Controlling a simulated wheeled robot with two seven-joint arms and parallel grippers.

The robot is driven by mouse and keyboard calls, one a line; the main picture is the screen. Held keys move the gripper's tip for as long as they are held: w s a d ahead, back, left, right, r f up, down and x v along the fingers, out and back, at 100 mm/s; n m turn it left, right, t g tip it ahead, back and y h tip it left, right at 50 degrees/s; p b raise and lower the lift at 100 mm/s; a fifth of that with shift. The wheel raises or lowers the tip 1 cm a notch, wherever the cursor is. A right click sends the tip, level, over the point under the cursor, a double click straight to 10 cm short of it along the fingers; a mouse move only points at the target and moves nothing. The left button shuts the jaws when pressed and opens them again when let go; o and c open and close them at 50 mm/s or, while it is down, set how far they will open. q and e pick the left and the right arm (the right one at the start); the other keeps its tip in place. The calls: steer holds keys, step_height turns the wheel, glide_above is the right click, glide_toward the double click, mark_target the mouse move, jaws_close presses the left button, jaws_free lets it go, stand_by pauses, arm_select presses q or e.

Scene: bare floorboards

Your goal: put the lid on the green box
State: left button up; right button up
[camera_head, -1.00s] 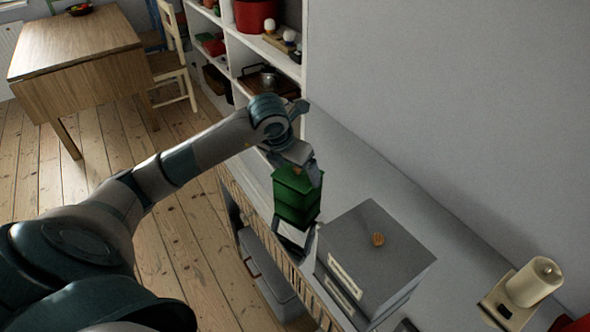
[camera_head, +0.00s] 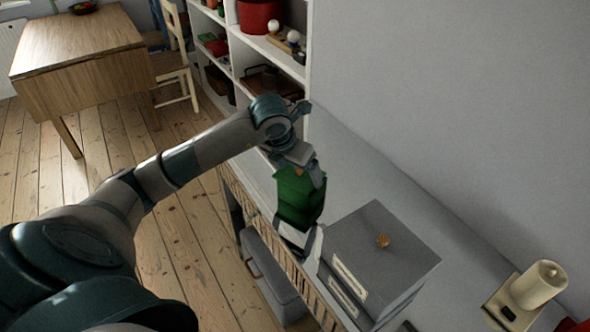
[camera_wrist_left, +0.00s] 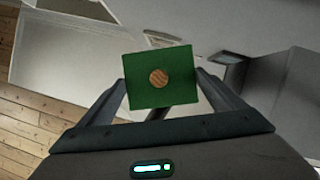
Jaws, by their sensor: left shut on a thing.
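A green lid (camera_wrist_left: 160,83) with a round wooden knob sits between the fingers of my left gripper (camera_wrist_left: 162,88) in the left wrist view. My left gripper (camera_head: 311,177) comes down over the green pieces in the head view and is shut. The green box (camera_head: 299,208) shows as a green block right below the gripper, at the front edge of the white top. Lid and box run together there, so I cannot tell whether they touch or are apart. The lid hides the box in the wrist view. My right gripper is not in view.
A grey drawer box (camera_head: 380,250) with a wooden knob stands close right of the green pieces. A pale, dark-edged thing (camera_head: 297,240), unclear, is just below them. The white top (camera_head: 375,170) is clear behind.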

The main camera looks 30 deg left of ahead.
arm_select(q)
steer(key=shift+f, duration=0.5)
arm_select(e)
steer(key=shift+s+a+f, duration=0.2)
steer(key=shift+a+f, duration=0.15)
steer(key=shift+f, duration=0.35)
arm_select(q)
steer(key=o, duration=0.8)
steer(key=shift+o, duration=0.2)
steer(key=shift+w+d+r+p, duration=0.2)
steer(key=shift+r+p, duration=0.3)
steer(key=shift+r, duration=0.35)
steer(key=shift+w+d+r+p, duration=0.15)
steer(key=shift+r+p, duration=0.3)
steer(key=shift+r, duration=0.35)
steer(key=shift+s+r+p, duration=0.1)
steer(key=shift+r+p, duration=0.5)
steer(key=shift+r, duration=0.35)
steer(key=shift+r+p, duration=0.55)
steer(key=shift+r, duration=0.55)
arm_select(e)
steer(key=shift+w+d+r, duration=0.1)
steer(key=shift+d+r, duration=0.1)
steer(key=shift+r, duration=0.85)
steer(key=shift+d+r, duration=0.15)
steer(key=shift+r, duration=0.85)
